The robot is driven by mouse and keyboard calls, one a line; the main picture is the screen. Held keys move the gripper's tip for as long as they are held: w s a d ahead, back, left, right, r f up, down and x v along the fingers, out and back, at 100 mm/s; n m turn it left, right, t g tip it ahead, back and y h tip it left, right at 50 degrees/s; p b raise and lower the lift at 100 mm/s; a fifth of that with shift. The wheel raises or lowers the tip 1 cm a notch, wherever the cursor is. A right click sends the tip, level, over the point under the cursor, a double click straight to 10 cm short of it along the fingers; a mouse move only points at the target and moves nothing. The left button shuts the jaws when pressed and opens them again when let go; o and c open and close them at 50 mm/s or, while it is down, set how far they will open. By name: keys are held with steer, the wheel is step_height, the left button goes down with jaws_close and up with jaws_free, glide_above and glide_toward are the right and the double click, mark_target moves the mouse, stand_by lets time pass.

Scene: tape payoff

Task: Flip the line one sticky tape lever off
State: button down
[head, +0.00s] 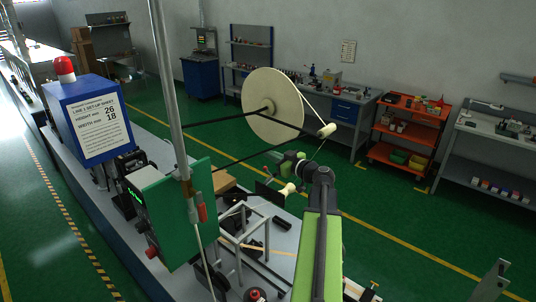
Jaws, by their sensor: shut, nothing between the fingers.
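A large cream tape reel (285,100) hangs on a dark bar above the line. Pale tape runs from it to a small cream roller (327,130). A second cream roller (287,190) sits lower, beside a black plate (267,196). My gripper (272,155) is at the end of my green and dark arm, below the reel and above the lower roller. It is small in view and shut, holding nothing. A red handle-like part (202,212) is at the right edge of a green panel, left of my gripper and apart from it. I cannot tell for sure which part is the tape lever.
A metal post (168,85) rises in front of the green panel (180,232). A metal frame (240,238) stands on the line bed below. A blue box (88,115) with a set-up sheet stands left. Open green floor (400,225) lies right, before an orange cart (400,130).

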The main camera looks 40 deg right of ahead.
steer(key=s+r+p, duration=0.3)
steer(key=s+r, duration=0.1)
steer(key=s, duration=0.2)
steer(key=shift+s+r+p, duration=0.3)
steer(key=shift+s, duration=0.1)
